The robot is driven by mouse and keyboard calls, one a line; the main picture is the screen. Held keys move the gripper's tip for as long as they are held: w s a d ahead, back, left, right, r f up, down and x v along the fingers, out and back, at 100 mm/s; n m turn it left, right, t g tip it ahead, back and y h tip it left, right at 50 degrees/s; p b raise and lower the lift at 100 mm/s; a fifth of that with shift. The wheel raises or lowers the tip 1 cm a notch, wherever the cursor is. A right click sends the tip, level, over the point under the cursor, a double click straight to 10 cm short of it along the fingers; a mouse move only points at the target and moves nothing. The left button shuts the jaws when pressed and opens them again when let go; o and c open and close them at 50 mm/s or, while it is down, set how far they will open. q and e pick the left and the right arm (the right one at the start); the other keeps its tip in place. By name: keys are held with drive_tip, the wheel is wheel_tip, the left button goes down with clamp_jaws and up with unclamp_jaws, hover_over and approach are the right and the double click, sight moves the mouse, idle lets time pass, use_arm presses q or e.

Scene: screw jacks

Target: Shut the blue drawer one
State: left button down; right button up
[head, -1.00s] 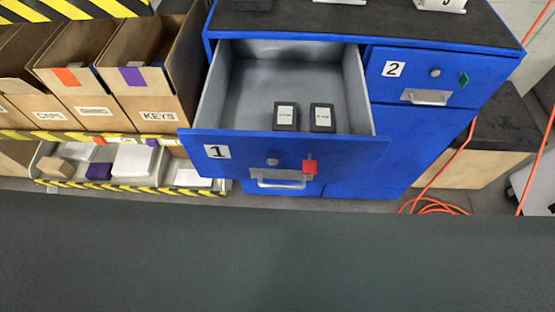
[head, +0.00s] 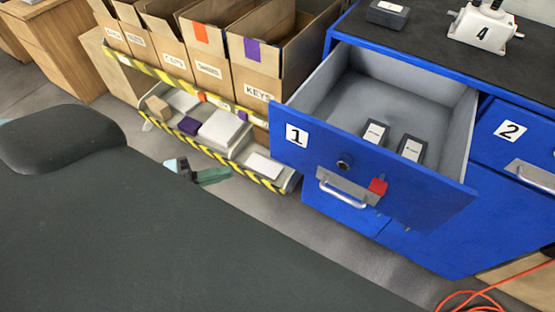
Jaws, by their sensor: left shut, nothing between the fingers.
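The blue drawer one (head: 415,197) is pulled well open from the blue cabinet (head: 335,205). Its front carries a white "1" label, a round lock, a metal handle (head: 346,190) and a red tag (head: 378,187). Two dark boxes with white labels (head: 375,132) lie inside it. My left gripper (head: 222,175) is small in view, left of the drawer front and apart from it, in front of the low shelf. It is shut and empty. My right gripper is not in view.
Drawer two (head: 520,133) beside it is shut. A dark box (head: 388,13) and a white device marked 4 (head: 484,23) stand on the cabinet top. Cardboard bins (head: 258,80) and a striped shelf (head: 222,150) stand to the left. An orange cable (head: 470,297) lies at lower right.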

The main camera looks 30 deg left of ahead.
use_arm(q)
drive_tip(key=r+m, duration=0.1)
drive_tip(key=r+m+g+h, duration=0.1)
drive_tip(key=shift+d+m+h, duration=0.3)
drive_tip(key=shift+m, duration=0.1)
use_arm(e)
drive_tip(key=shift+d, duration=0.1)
use_arm(q)
approach(293, 146)
drive_tip(key=w+d, duration=0.1)
drive_tip(key=d, duration=0.3)
drive_tip(key=shift+w+d, duration=0.2)
drive_tip(key=shift+w, duration=1.25)
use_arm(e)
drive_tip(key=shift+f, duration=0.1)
use_arm(q)
drive_tip(key=shift+w, duration=0.15)
